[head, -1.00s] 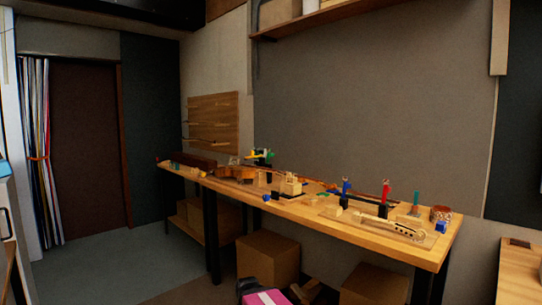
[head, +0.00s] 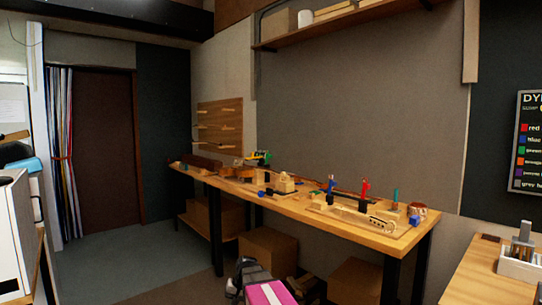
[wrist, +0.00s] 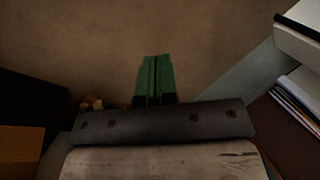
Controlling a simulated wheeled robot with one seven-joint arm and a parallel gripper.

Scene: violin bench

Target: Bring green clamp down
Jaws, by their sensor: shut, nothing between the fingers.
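A small green thing (head: 264,157) shows with yellow beside it at the back of the workbench (head: 345,226), left of the middle in the head view. It is too small to tell whether it is the green clamp. My gripper (wrist: 155,58) points out over a brown floor in the wrist view. Its two green fingers are together, with only a thin line between them and nothing held. No clamp shows in the wrist view. My gripper is well apart from the bench top.
A blue upright tool (head: 331,186), a red one (head: 365,188) and a violin part (head: 378,222) are on the bench. Cardboard boxes (head: 268,250) sit underneath. A shelf (head: 345,22) hangs above. A side table (head: 468,268) is at right, a white cabinet (head: 14,240) at left.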

